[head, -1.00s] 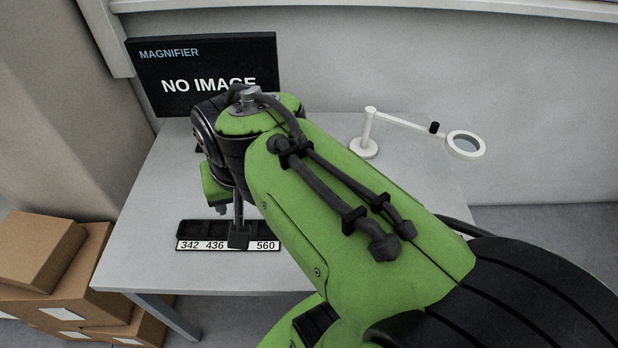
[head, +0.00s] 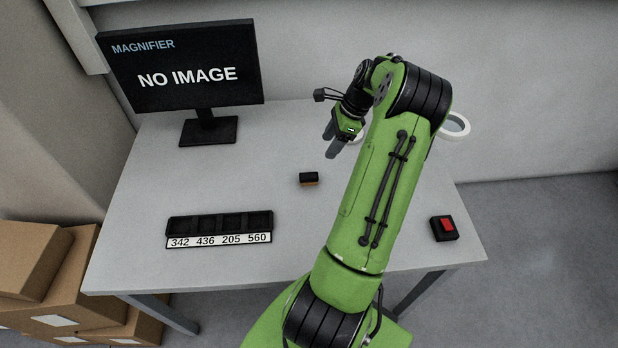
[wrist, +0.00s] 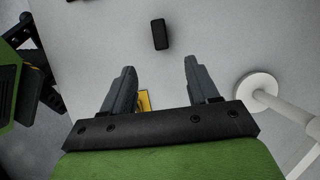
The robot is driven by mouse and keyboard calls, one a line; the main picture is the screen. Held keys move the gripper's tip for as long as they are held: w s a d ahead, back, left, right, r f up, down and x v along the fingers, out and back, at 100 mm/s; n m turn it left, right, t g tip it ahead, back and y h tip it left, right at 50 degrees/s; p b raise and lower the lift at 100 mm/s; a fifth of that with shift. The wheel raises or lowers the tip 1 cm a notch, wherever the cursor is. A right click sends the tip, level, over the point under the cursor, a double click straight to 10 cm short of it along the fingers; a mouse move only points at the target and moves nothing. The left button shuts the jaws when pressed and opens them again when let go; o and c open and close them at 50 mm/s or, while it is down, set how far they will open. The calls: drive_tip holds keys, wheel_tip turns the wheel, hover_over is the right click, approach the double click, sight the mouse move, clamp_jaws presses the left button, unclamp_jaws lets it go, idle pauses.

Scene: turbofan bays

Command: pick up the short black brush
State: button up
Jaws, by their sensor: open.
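The short black brush (head: 309,179) lies on the table, a small black block with an orange-brown lower edge, right of the number tray. A plain black block that looks like it shows near the top of the wrist view (wrist: 160,34). My gripper (head: 331,143) is above the table, up and right of the brush in the head view, apart from it. In the wrist view my gripper (wrist: 159,68) has its two grey fingers spread with nothing held between them. The black block is beyond the fingertips.
A yellow piece (wrist: 144,100) shows partly behind the left finger. A black tray (head: 218,241) numbered 342, 436, 205, 560 stands front left. A monitor (head: 185,68) is behind it, a red-button box (head: 444,229) front right. The white lamp base (wrist: 257,91) is near my gripper's right.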

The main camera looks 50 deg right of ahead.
sight(309, 175)
drive_tip(key=b+x, duration=0.3)
drive_tip(key=x, duration=1.2)
drive_tip(key=shift+w+a+f, duration=0.1)
drive_tip(key=shift+w+f, duration=0.05)
drive_tip(key=shift+f, duration=0.05)
drive_tip(key=shift+r, duration=0.1)
drive_tip(key=c, duration=1)
wheel_tip(309, 175, up, 10)
drive_tip(key=shift+p, duration=1.05)
drive_tip(key=shift+c, duration=0.2)
